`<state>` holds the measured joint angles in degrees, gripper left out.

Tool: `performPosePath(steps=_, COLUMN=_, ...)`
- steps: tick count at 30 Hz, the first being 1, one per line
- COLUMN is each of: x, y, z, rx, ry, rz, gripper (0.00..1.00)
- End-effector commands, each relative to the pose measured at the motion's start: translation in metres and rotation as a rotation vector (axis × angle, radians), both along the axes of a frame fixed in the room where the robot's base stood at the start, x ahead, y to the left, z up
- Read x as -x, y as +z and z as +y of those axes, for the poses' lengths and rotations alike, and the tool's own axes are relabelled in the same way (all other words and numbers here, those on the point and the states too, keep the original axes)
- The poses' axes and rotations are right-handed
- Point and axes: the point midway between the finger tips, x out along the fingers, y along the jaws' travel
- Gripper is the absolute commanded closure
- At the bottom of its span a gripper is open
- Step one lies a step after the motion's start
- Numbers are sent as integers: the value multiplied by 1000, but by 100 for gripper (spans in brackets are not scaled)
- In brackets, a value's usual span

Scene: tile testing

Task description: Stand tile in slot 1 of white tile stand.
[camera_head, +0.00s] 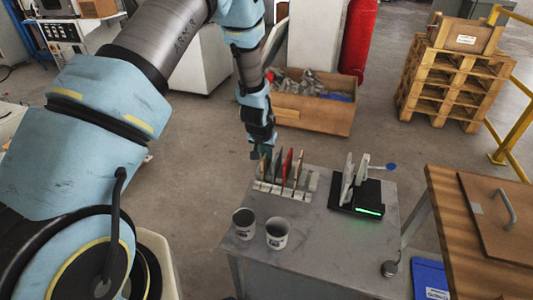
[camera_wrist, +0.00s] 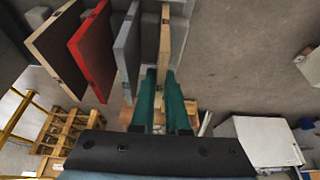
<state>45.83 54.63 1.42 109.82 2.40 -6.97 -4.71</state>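A pale slotted rack (camera_head: 267,187) stands on the grey table and holds several upright tiles. A red tile (camera_head: 287,164) is in its middle, with a dark brown tile (camera_head: 299,166) to the right. My gripper (camera_head: 260,152) is low over the rack's left end. In the wrist view its two green fingers (camera_wrist: 161,78) point at a tan-edged tile (camera_wrist: 165,35), whose near end lies between the fingertips. I cannot tell whether they press on it. The grey tile (camera_wrist: 127,45), red tile (camera_wrist: 90,52) and brown tile (camera_wrist: 57,42) stand apart to its left.
A black device (camera_head: 368,201) with a green light and two upright pale plates (camera_head: 348,177) stands right of the rack. Two mugs (camera_head: 244,223) (camera_head: 277,233) stand in front of the rack. The table middle is bare.

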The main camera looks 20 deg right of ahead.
Motion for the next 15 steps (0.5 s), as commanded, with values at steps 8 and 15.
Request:
performPosePath(steps=8, x=0, y=0, z=0, rx=0, ry=0, rz=0, gripper=55)
performPosePath(steps=15, x=0, y=0, z=0, rx=-1, ry=0, rz=1, gripper=54)
